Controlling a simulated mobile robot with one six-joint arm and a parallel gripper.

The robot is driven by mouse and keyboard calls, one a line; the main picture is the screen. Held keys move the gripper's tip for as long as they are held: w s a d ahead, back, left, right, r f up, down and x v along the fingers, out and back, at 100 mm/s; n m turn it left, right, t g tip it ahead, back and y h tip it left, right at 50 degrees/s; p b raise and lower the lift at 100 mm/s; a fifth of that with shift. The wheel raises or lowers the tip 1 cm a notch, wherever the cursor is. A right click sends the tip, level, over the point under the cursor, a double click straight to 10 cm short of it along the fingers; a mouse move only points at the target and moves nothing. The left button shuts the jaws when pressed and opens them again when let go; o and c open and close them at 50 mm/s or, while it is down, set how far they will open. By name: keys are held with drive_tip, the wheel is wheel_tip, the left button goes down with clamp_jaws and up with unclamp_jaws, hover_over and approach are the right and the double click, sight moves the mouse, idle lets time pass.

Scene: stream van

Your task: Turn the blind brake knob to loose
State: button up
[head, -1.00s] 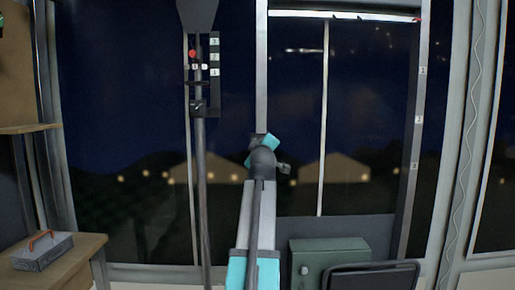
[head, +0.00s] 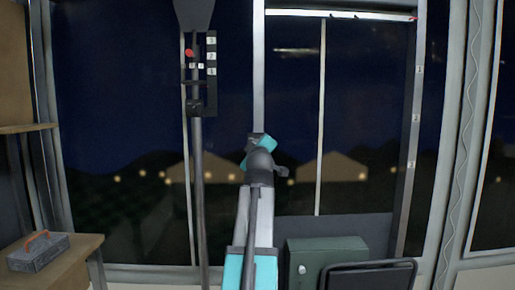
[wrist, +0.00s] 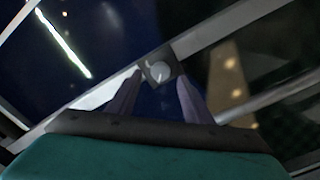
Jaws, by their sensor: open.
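In the wrist view a small round grey knob (wrist: 160,70) sits on a dark square plate on a pale window bar. A thin mark shows on its face, but the setting cannot be read. My gripper (wrist: 159,80) is open, with one dark finger on each side of the knob. I cannot tell whether the fingers touch it. In the head view my gripper's teal body (head: 264,143) is at the middle window post, and the fingers and knob are hidden there.
A vertical pole with a red knob (head: 189,53) and a labelled scale (head: 211,56) stands left of my arm. A green box (head: 325,256) and a dark chair or screen back (head: 368,276) stand low at right. A grey toolbox (head: 40,252) lies on the wooden bench at left.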

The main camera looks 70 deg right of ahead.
drive_tip(key=v, duration=0.9)
drive_tip(key=shift+s+a, duration=0.2)
drive_tip(key=shift+s, duration=0.05)
drive_tip(key=shift+m, duration=0.3)
drive_tip(key=m+p, duration=0.2)
drive_tip(key=m, duration=0.4)
drive_tip(key=m+p, duration=0.2)
drive_tip(key=m, duration=0.4)
drive_tip(key=m+p, duration=0.3)
drive_tip(key=m, duration=0.4)
drive_tip(key=shift+w+d+f, duration=0.1)
drive_tip(key=shift+w+d, duration=0.15)
drive_tip(key=shift+w+d+p, duration=0.1)
drive_tip(key=shift+d+p, duration=0.1)
drive_tip(key=shift+p, duration=0.2)
drive_tip(key=p+x, duration=0.2)
drive_tip(key=p, duration=0.3)
drive_tip(key=shift+w+d, duration=0.15)
drive_tip(key=shift+d, duration=0.2)
drive_tip(key=p+x, duration=0.2)
drive_tip(key=p, duration=0.4)
drive_tip(key=shift+d, duration=0.15)
